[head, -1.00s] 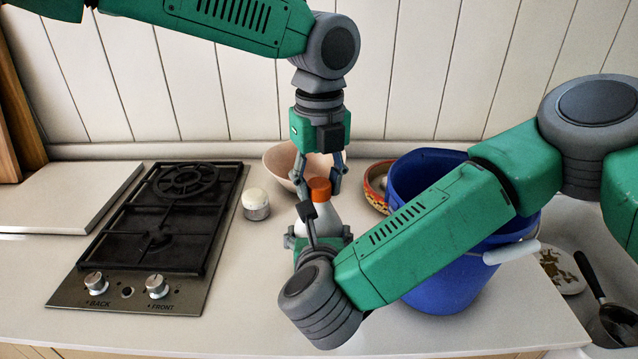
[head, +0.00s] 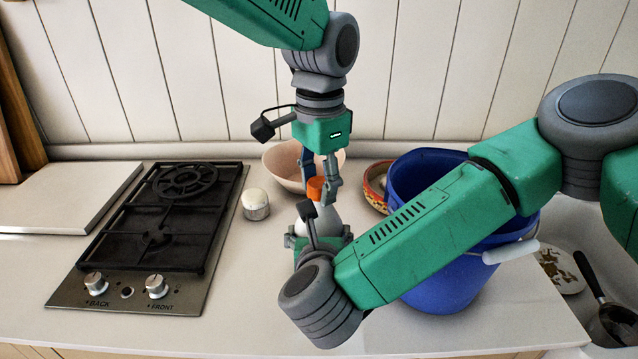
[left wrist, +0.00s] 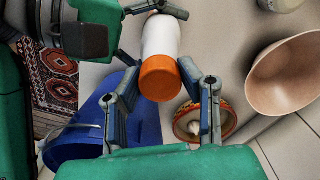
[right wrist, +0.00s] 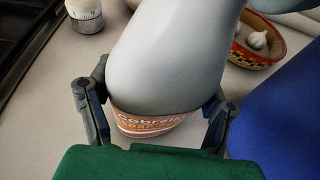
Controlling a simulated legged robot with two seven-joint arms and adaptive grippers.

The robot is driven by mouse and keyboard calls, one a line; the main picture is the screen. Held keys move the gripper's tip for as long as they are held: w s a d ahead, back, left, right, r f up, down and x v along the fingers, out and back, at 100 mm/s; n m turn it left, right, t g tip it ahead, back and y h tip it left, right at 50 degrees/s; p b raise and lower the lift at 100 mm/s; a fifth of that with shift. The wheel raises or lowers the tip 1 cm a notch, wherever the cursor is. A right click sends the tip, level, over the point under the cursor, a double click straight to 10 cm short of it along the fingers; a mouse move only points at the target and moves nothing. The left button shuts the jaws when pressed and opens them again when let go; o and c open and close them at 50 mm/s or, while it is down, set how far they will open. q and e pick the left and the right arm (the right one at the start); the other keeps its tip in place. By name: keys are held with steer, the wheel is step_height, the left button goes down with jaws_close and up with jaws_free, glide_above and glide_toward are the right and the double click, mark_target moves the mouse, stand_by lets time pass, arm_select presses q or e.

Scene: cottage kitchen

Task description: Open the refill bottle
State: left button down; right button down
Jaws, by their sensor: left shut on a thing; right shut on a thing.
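The refill bottle is white with an orange cap (head: 316,190) and stands upright on the counter. Its white body (left wrist: 161,38) and cap (left wrist: 160,78) show in the left wrist view. My left gripper (head: 319,181) reaches down from above and is shut on the cap. My right gripper (head: 319,240) is low at the bottle and shut around its body. In the right wrist view the pale bottle (right wrist: 165,60) and its orange label (right wrist: 150,122) are between the fingers. My right arm hides part of the lower bottle in the head view.
A blue bucket (head: 450,285) stands close on the right, partly behind my right arm. A pink bowl (head: 280,160) and a patterned bowl with garlic (right wrist: 250,45) are behind. A white-topped timer (head: 256,203) and a gas hob (head: 150,240) are left. The front counter is clear.

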arm_select(q)
steer(key=shift+w+d, duration=0.1)
steer(key=shift+w, duration=0.05)
arm_select(e)
steer(key=shift+s+a, duration=0.1)
steer(key=shift+a, duration=0.1)
arm_select(q)
steer(key=c, duration=1.1)
jaws_free()
